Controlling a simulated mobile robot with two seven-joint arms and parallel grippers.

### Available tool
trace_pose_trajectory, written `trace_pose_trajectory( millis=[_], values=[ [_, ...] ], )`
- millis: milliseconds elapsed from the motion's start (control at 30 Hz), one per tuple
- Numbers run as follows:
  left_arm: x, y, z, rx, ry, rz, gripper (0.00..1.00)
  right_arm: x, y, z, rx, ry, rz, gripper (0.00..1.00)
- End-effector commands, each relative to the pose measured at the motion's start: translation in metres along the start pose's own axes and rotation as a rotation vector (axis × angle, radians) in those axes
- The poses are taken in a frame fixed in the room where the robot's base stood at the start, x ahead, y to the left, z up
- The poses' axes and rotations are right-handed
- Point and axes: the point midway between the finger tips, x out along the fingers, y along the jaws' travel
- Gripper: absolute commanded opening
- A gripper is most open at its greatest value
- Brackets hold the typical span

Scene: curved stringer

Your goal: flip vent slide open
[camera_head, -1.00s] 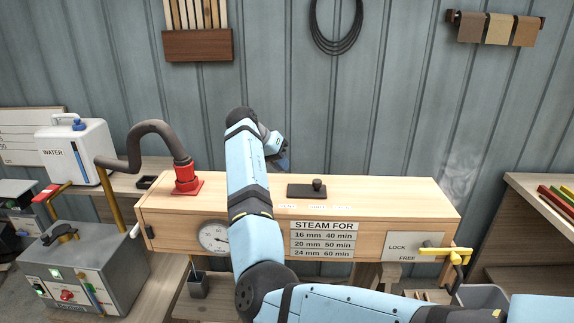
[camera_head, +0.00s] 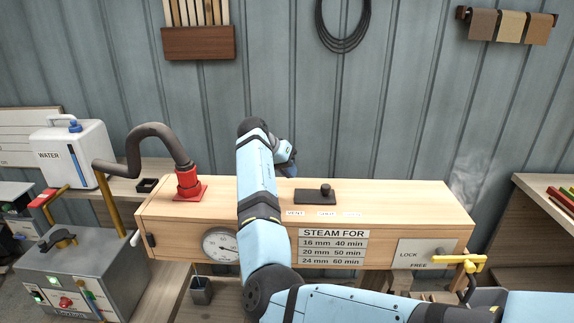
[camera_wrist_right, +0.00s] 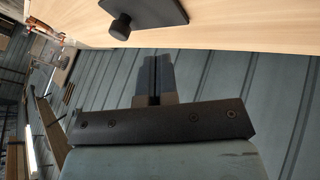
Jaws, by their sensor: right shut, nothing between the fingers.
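The vent slide is a small dark plate (camera_head: 316,197) with a round black knob (camera_head: 325,188), on top of the wooden steam box (camera_head: 400,199). White labels, one reading "VENT", lie in front of it. In the right wrist view the plate (camera_wrist_right: 158,8) and knob (camera_wrist_right: 122,27) show at the top, above the fingers. My right gripper (camera_wrist_right: 157,72) is shut and empty, apart from the knob. In the head view the right gripper (camera_head: 290,166) is mostly hidden behind its own arm, left of the slide and near the box's back edge. My left gripper is not in view.
A red hose fitting (camera_head: 189,184) with a grey hose stands on the box's left end. A yellow lock handle (camera_head: 458,261) is at the front right. A dial (camera_head: 221,244) sits partly behind my arm. The box top right of the slide is clear.

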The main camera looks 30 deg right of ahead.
Motion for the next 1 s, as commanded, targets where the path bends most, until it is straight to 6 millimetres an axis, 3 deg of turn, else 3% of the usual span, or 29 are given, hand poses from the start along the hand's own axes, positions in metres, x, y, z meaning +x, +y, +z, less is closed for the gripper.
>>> trace_pose_trajectory(
  millis=[267,500,1000],
  values=[
    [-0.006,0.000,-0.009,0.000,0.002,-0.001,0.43,0.057,0.003,-0.001,0.000,-0.001,0.002,0.00],
    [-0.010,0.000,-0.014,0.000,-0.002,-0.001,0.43,0.069,0.031,0.000,0.000,-0.001,0.001,0.00],
    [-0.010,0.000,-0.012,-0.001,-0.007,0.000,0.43,0.073,0.036,-0.001,-0.001,0.000,0.001,0.00]
  ],
)
